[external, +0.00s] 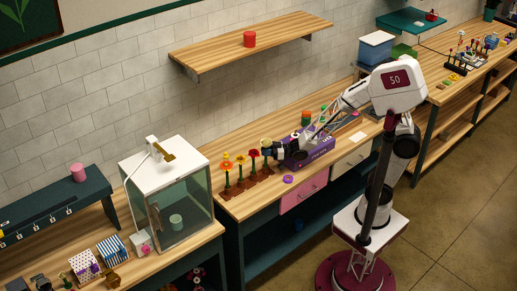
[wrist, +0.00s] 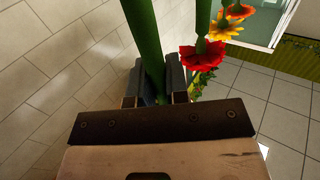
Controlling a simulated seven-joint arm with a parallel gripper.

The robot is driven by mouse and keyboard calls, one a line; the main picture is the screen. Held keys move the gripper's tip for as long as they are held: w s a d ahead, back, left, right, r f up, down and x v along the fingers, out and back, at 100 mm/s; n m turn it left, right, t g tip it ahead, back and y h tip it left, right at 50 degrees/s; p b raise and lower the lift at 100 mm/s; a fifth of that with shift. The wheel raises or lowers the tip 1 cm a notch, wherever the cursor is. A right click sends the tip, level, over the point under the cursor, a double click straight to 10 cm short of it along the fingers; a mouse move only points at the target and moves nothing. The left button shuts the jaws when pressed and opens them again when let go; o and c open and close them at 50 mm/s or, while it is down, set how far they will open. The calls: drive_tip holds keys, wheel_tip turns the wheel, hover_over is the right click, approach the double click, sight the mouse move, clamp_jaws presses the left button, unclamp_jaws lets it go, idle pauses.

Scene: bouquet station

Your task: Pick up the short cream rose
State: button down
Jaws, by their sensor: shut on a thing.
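The short cream rose is the right-hand flower of the row; its small pale bloom (external: 266,141) shows just above my gripper (external: 268,155) in the external view. In the wrist view my gripper (wrist: 159,88) is shut on a thick green stem (wrist: 146,40), with a dark finger on each side of it. The bloom of this stem does not show in the wrist view. A red flower (wrist: 203,55) hangs beside the right finger there, with orange and yellow flowers (wrist: 223,28) beyond it.
The other flowers stand upright in a row left of my gripper, the red one (external: 253,153) closest. A purple box (external: 308,150) lies under my forearm. A glass case (external: 180,195) stands further left.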

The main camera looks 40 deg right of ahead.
sight(266, 139)
wheel_tip(266, 139, up, 8)
drive_tip(key=shift+r, duration=0.1)
idle(0.4)
idle(0.5)
